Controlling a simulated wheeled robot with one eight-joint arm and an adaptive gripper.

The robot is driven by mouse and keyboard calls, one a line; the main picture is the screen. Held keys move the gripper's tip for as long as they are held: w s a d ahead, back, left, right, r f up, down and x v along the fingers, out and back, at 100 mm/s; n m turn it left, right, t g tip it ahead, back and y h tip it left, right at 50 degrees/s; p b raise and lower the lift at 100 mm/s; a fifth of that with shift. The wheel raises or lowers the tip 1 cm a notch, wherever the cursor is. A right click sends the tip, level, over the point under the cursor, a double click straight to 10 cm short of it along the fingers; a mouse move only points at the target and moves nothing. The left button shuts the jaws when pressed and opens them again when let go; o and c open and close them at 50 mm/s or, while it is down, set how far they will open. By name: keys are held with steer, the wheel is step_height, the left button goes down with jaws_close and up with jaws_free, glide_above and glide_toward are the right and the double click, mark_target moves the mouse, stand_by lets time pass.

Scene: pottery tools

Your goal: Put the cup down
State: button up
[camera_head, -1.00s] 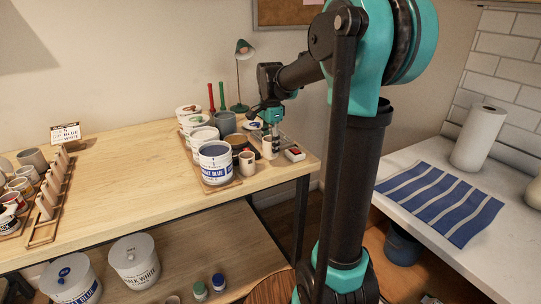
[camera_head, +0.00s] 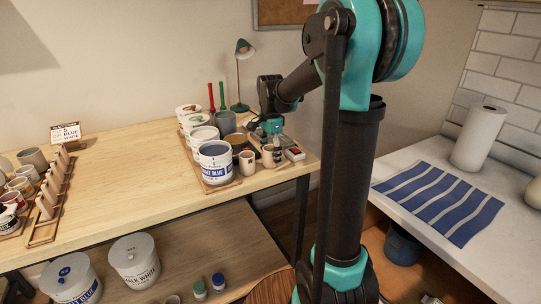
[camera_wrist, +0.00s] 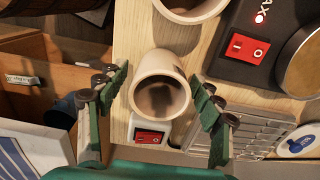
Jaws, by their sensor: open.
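The small cream cup (camera_head: 268,156) stands upright near the right end of the wooden table, and looks empty with a dark stain inside. In the wrist view the cup (camera_wrist: 160,112) lies between the two green fingers of my gripper (camera_wrist: 161,82). In the head view my gripper (camera_head: 269,132) is just above and behind the cup. The cup's base is hidden from the wrist camera.
A second cream cup (camera_head: 246,163) stands close on the left, beside a large blue-labelled tub (camera_head: 215,168). A box with a red switch (camera_head: 294,154) is right of the cup, near the table edge. The table's middle (camera_head: 125,165) is clear.

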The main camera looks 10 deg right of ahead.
step_height(320, 180, up, 12)
steer(key=shift+r, duration=0.15)
stand_by(0.5)
